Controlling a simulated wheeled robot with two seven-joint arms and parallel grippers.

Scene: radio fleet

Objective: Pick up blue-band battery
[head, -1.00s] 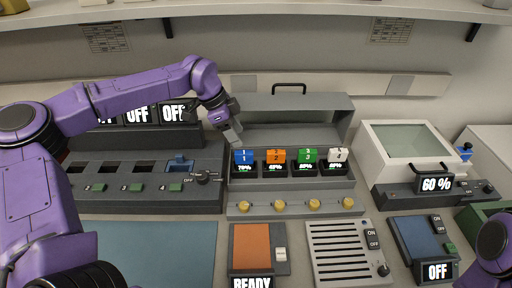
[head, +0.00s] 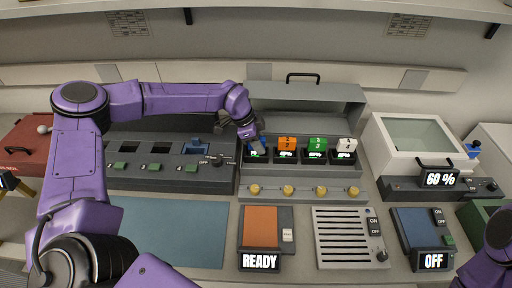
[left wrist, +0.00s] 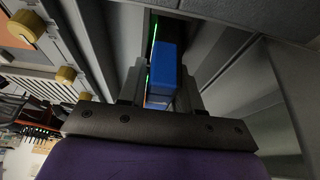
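The blue-band battery (head: 254,152) stands in the leftmost slot of the grey lidded charger, mostly hidden by my left gripper (head: 250,138). In the left wrist view its blue top (left wrist: 165,62) lies between the two fingers of my left gripper (left wrist: 163,85). Whether the fingers touch it cannot be told. To its right stand the orange battery (head: 287,143), the green battery (head: 317,144) and the white battery (head: 347,145). My right gripper is not in view; only part of my right arm shows at the lower right.
The raised charger lid (head: 305,96) stands behind the batteries, with yellow knobs (head: 288,190) in front. A dark slotted unit (head: 150,172) stands to the left. An orange pad with a READY display (head: 261,226), a vented panel (head: 345,235) and a clear-topped box (head: 412,140) are near.

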